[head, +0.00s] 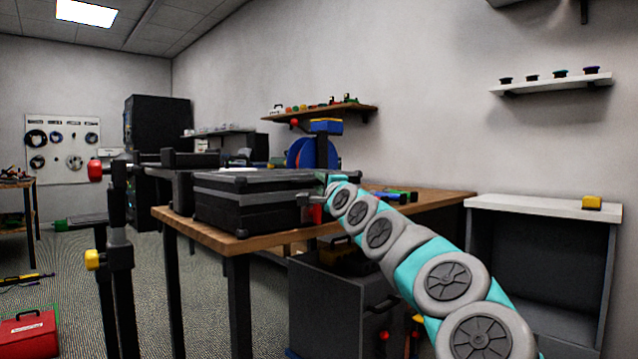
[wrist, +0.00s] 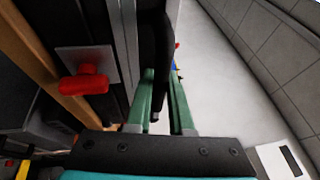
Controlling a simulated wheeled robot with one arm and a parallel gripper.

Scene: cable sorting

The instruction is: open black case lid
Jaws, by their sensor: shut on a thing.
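The black case (head: 245,212) with a grey band sits on the wooden table, and its lid (head: 255,180) looks closed or nearly so. My gripper (head: 322,180) is at the right end of the lid. In the wrist view, the green fingers of my gripper (wrist: 161,88) are shut on a dark, rounded part of the lid (wrist: 155,40); whether it is a handle or the edge is unclear. A red latch (wrist: 85,83) on a grey plate shows on the case side, left of the fingers.
The wooden table (head: 430,199) carries a blue spool (head: 300,153) behind the case. A dark stand (head: 118,230) rises in front, left of the case. A grey cabinet (head: 545,205) stands at the right. A red toolbox (head: 28,333) is on the floor.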

